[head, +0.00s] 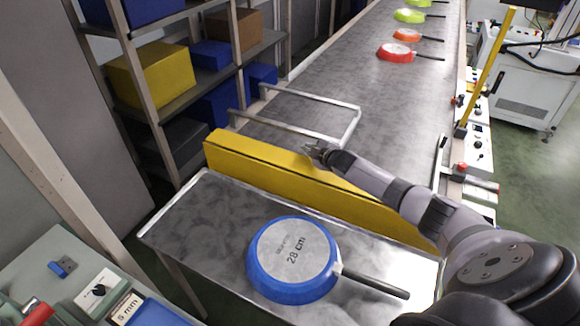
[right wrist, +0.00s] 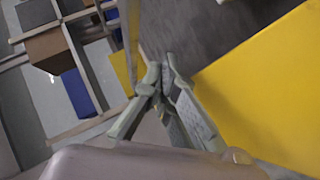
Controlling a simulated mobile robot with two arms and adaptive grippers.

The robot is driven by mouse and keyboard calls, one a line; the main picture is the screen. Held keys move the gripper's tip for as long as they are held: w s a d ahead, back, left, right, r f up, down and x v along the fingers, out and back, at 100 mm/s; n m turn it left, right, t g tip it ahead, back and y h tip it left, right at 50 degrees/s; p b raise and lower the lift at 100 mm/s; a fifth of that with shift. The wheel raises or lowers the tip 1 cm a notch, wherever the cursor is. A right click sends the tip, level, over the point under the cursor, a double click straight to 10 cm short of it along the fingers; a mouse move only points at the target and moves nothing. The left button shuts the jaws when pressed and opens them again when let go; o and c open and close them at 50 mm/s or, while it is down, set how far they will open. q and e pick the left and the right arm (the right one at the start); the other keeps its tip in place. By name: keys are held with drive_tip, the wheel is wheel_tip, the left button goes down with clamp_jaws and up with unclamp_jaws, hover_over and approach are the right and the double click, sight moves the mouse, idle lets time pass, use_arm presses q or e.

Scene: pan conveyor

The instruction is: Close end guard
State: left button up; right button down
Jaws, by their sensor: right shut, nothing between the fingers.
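The end guard looks to be the long yellow panel (head: 262,176) that stands across the conveyor, between the belt and the near metal end plate. It also fills the right side of the right wrist view (right wrist: 265,95). My right gripper (head: 316,152) is at the far, belt side of the panel, near its top edge. In the right wrist view its fingers (right wrist: 160,66) are together and empty, beside the yellow face. I cannot tell if they touch it. My right forearm hides part of the panel's right half. My left gripper is not seen.
A blue pan (head: 293,260) lies bottom up on the end plate (head: 210,215). A metal hoop frame (head: 358,112) crosses the belt (head: 370,90) beyond the guard. Several coloured pans sit farther up. Shelves with boxes (head: 152,75) stand left. A control panel (head: 90,285) is at lower left.

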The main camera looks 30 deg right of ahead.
drive_tip(key=shift+s+a+r, duration=0.1)
drive_tip(key=shift+s+r, duration=0.05)
drive_tip(key=shift+s, duration=0.4)
drive_tip(key=v, duration=1.1)
drive_tip(key=shift+w, duration=0.1)
